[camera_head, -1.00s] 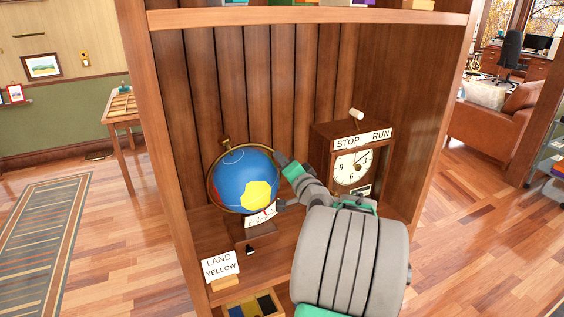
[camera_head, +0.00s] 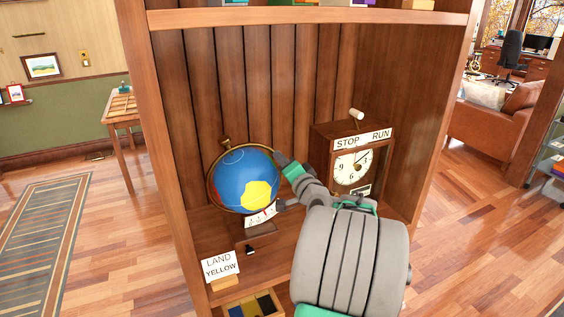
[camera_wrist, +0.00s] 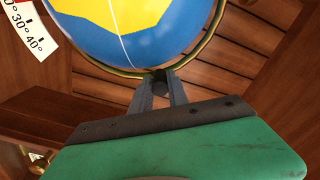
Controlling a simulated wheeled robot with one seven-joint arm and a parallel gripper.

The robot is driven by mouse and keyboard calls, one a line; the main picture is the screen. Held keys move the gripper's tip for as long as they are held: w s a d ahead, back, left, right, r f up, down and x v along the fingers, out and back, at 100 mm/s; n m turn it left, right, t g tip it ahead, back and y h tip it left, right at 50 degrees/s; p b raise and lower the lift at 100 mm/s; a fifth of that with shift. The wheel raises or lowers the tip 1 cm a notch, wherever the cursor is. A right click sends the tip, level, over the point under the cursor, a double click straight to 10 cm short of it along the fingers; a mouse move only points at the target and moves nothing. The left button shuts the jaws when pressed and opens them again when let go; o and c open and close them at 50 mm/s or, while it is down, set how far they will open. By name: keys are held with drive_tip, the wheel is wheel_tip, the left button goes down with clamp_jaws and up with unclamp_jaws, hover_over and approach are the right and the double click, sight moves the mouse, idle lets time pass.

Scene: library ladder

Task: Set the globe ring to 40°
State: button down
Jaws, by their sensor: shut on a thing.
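The globe (camera_head: 246,180), blue with yellow and red land patches, stands on the shelf in a brass ring (camera_head: 211,187). A white scale card (camera_head: 261,215) sits below it. In the wrist view the globe (camera_wrist: 125,25) fills the top, with the ring (camera_wrist: 205,42) curving beneath it. The scale (camera_wrist: 32,30) at top left shows 30° and 40° marks and a bit of red; I cannot tell the exact reading. My gripper (camera_wrist: 160,85) is shut on a small dark knob at the ring's lower edge. In the head view my gripper (camera_head: 277,182) is beside the globe's right side, its fingertips partly hidden.
A wooden clock (camera_head: 352,165) with a STOP/RUN label stands right of my arm. A LAND YELLOW card (camera_head: 220,266) stands at the shelf's front left, above a tray of coloured blocks (camera_head: 256,305). Cabinet walls enclose both sides.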

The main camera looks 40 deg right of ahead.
drive_tip(key=shift+a+b, duration=0.1)
drive_tip(key=shift+b, duration=0.2)
drive_tip(key=shift+w+a+r+n+b, duration=0.15)
drive_tip(key=shift+a+n+b, duration=0.1)
drive_tip(key=shift+n+b, duration=0.4)
drive_tip(key=a+r+n+b, duration=0.1)
drive_tip(key=b, duration=0.1)
drive_tip(key=a+r+n+b, duration=0.1)
drive_tip(key=b, duration=0.1)
drive_tip(key=shift+w, duration=0.25)
drive_tip(key=shift+r+n, duration=0.3)
drive_tip(key=shift+n, duration=0.05)
drive_tip(key=c, duration=1.3)
unclamp_jaws()
drive_tip(key=shift+s, duration=0.1)
